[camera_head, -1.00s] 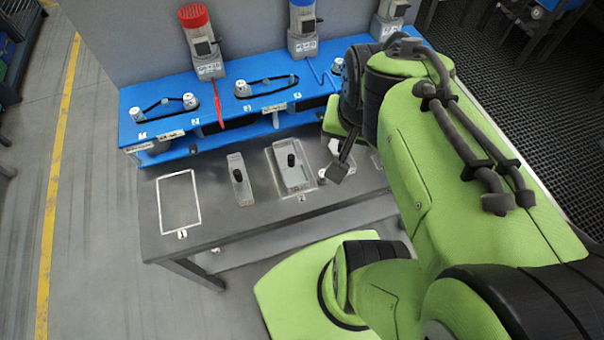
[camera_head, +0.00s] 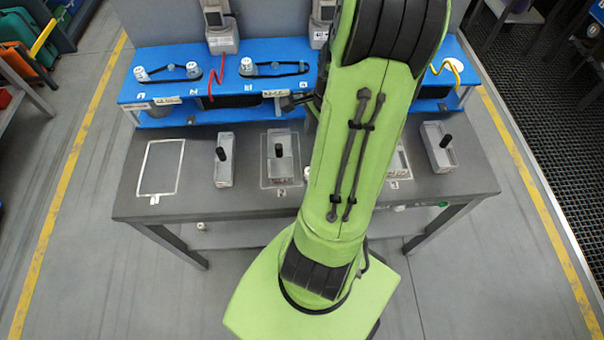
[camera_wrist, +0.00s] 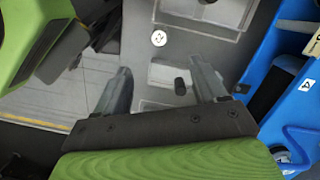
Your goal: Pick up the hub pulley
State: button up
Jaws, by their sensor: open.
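A small white round piece with dark holes, seemingly the hub pulley (camera_wrist: 159,38), lies on the grey bench top in the wrist view. In the head view it shows as a small white spot (camera_head: 307,172), partly hidden by my arm. My gripper (camera_wrist: 163,84) is open and empty, its two fingers wide apart above the bench. The pulley is beyond the fingertips in the wrist view, not between them.
A grey tray with a black handle (camera_wrist: 157,76) lies below the fingers in the wrist view. The bench (camera_head: 220,202) also carries a grey block with a black knob (camera_head: 223,170) and another at right (camera_head: 433,150). A blue shelf (camera_head: 215,113) with belts and pulleys runs behind.

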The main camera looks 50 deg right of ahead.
jog(key=f+b, duration=0.1)
jog(key=f, duration=0.4)
jog(key=a+f+b, duration=0.1)
jog(key=f+b, duration=0.1)
jog(key=f, duration=0.2)
jog(key=f+b, duration=0.1)
jog(key=f, duration=0.4)
jog(key=shift+w+a+f+b, duration=0.3)
jog(key=shift+w+a+f, duration=0.05)
jog(key=shift+w+a, duration=0.05)
jog(key=shift+r, duration=0.1)
jog(key=shift+c, duration=0.3)
jog(key=c, duration=1.1)
